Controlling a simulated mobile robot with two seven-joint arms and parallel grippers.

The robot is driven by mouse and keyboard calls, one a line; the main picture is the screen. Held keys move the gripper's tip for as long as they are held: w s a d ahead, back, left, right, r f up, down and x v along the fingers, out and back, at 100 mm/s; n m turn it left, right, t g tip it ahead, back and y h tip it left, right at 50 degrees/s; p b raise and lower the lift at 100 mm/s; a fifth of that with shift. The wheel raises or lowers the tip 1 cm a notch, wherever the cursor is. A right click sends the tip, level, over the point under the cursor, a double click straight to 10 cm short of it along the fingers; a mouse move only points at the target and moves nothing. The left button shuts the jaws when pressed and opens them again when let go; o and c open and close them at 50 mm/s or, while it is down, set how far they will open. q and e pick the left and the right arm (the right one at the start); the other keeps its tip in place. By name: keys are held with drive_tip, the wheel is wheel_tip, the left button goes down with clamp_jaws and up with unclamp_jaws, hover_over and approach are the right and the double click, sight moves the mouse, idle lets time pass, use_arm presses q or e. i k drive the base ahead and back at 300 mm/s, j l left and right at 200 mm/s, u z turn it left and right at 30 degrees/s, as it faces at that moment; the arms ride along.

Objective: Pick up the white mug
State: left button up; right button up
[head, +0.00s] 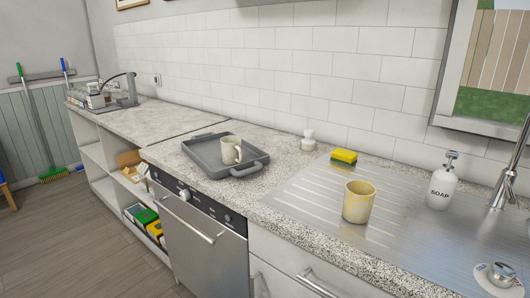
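The white mug (231,150) stands upright in a grey tray (196,164) on the granite counter, near the middle of the head view. Its handle faces the front right. A yellowish cup (358,202), worn and stained-looking, stands on the metal draining board to the right. Neither of my grippers shows in the head view, and nothing touches the mug.
On the metal draining board (318,190) are a yellow sponge (344,156) and a white soap bottle (441,181). A small white object (308,140) stands by the wall. A tap (512,165) rises at right. Floor (75,240) is clear at left.

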sight(231, 145)
drive_tip(key=i+j+z, duration=0.1)
drive_tip(key=j+z, duration=0.5)
drive_tip(key=i+j+z, duration=0.1)
drive_tip(key=j, duration=0.3)
drive_tip(key=j+z, duration=0.15)
drive_tip(key=j, duration=0.25)
drive_tip(key=j+z, duration=0.2)
drive_tip(key=j, duration=2.15)
